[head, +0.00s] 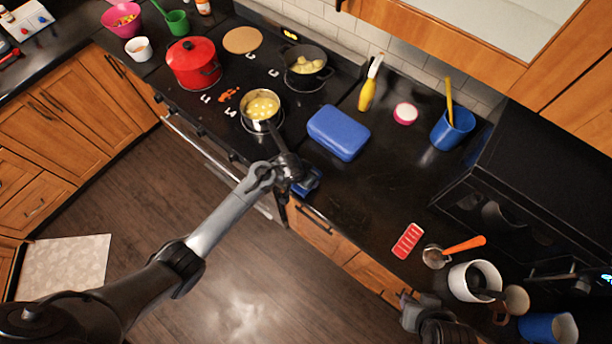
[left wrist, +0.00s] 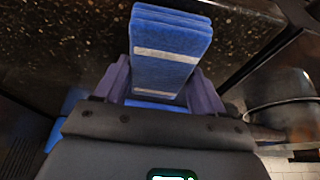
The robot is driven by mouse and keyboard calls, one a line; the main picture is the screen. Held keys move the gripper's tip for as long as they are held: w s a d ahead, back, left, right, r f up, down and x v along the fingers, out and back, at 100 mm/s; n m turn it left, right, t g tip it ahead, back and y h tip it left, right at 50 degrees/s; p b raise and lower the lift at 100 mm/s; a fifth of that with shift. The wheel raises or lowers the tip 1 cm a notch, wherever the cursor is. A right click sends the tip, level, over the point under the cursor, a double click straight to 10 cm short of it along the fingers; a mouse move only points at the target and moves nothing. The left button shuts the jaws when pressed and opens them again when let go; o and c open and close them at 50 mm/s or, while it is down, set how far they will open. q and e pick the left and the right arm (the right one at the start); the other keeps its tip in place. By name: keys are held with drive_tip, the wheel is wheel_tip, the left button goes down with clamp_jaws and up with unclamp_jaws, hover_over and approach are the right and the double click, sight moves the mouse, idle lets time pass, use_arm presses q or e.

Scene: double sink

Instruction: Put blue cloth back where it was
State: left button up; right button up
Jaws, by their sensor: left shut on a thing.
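The blue cloth (left wrist: 170,42) is a folded pad with pale stripes, and my left gripper (left wrist: 163,85) is shut on it, one finger at each side. In the head view the cloth (head: 309,182) shows partly at the counter's front edge, right of the stove, and my left gripper (head: 296,178) covers part of it. I cannot tell whether the cloth touches the counter. A dark part of my right arm shows at the lower right of the head view; its fingers cannot be made out.
A blue box (head: 338,132) lies just behind the cloth. A saucepan (head: 261,107) with yellow food stands on the stove, close to my left arm. A red pot (head: 193,64) is farther left.

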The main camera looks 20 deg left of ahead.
use_arm(q)
drive_tip(key=shift+f, duration=0.2)
drive_tip(key=o, duration=1.1)
drive_tip(key=shift+r, duration=0.15)
drive_tip(key=shift+r, duration=0.25)
drive_tip(key=p+v, duration=0.3)
drive_tip(key=v, duration=0.8)
drive_tip(key=s+a+r, duration=0.2)
drive_tip(key=s+r, duration=0.2)
drive_tip(key=s, duration=0.7)
drive_tip(key=s+a+r+n+y, duration=0.1)
drive_tip(key=s+r, duration=0.3)
drive_tip(key=s, duration=0.8)
drive_tip(key=shift+a+r+g, duration=0.15)
drive_tip(key=shift+a+g, duration=0.15)
drive_tip(key=shift+a, duration=0.35)
